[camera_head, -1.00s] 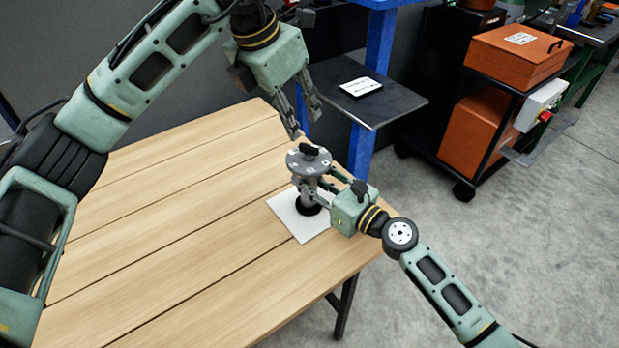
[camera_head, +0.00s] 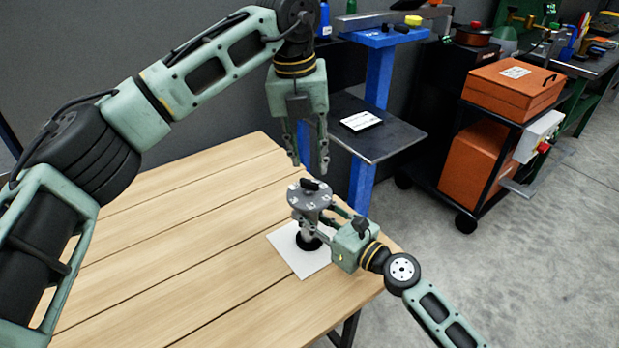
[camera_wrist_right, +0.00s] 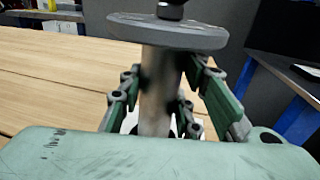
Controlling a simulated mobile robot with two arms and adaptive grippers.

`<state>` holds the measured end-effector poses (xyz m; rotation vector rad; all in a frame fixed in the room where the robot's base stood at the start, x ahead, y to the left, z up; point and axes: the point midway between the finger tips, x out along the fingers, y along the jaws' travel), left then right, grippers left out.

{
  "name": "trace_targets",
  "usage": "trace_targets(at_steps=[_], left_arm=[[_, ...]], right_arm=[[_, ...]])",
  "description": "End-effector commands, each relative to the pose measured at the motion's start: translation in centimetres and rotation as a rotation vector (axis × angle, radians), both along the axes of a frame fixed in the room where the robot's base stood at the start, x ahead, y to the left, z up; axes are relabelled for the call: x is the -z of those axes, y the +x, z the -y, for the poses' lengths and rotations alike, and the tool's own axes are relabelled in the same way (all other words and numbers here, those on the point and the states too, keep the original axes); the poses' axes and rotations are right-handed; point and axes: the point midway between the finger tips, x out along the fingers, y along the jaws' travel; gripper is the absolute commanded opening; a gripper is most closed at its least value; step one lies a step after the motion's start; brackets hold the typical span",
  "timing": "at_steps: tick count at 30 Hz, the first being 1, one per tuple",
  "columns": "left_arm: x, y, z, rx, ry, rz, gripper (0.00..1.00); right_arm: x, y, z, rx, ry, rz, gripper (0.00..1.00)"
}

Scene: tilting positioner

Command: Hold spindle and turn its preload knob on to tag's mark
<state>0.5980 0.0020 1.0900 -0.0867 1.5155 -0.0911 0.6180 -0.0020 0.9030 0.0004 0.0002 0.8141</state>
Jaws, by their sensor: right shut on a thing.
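The spindle (camera_head: 310,228) stands upright on a white plate (camera_head: 287,246) near the table's right corner. It has a wide grey disc (camera_head: 298,199) on top with pale marks, and a black preload knob (camera_head: 311,185) above that. My right gripper (camera_head: 324,222) is shut on the spindle's shaft below the disc. In the right wrist view the fingers close around the metal shaft (camera_wrist_right: 158,95), under the disc's rim. The disc's marks are too small to read.
The wooden table (camera_head: 170,240) is clear to the left. A dark shelf (camera_head: 375,130) with a white tag-like card (camera_head: 361,121) and a blue post (camera_head: 366,170) stand behind. An orange toolbox (camera_head: 510,85) is on a cart at the right.

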Motion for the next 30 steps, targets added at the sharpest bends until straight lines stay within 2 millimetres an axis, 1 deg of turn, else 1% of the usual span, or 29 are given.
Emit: trace_targets(at_steps=[3, 9, 12, 15, 19, 22, 26, 30], left_arm=[[-0.6, 0.5, 0.4, -0.283, 0.032, -0.058, 0.29], [-2.1, 1.4, 0.5, -0.748, 0.068, -0.105, 0.29], [-2.9, 1.8, 0.4, -0.924, 0.074, -0.111, 0.29], [-3.6, 2.0, 0.3, -1.048, 0.074, -0.111, 0.29], [-3.9, 2.2, 0.3, -1.128, 0.073, -0.114, 0.29], [-3.2, 2.2, 0.2, -1.146, 0.074, -0.115, 0.29], [-1.1, 2.2, 0.2, -1.143, 0.075, -0.116, 0.29], [1.8, 2.2, 0.2, -1.142, 0.075, -0.115, 0.29]], right_arm=[[0.1, 0.0, 0.1, 0.001, -0.001, -0.001, 0.00], [0.1, 0.0, 0.1, 0.001, -0.001, -0.001, 0.00], [0.1, 0.0, 0.1, 0.002, -0.001, -0.001, 0.00], [0.1, 0.0, 0.1, 0.002, -0.001, -0.001, 0.00], [0.1, 0.0, 0.1, 0.002, -0.001, -0.001, 0.00], [0.1, 0.0, 0.1, 0.002, -0.001, -0.001, 0.00], [0.1, 0.0, 0.1, 0.001, 0.000, -0.001, 0.00], [0.1, 0.0, 0.1, 0.001, -0.001, -0.001, 0.00]])
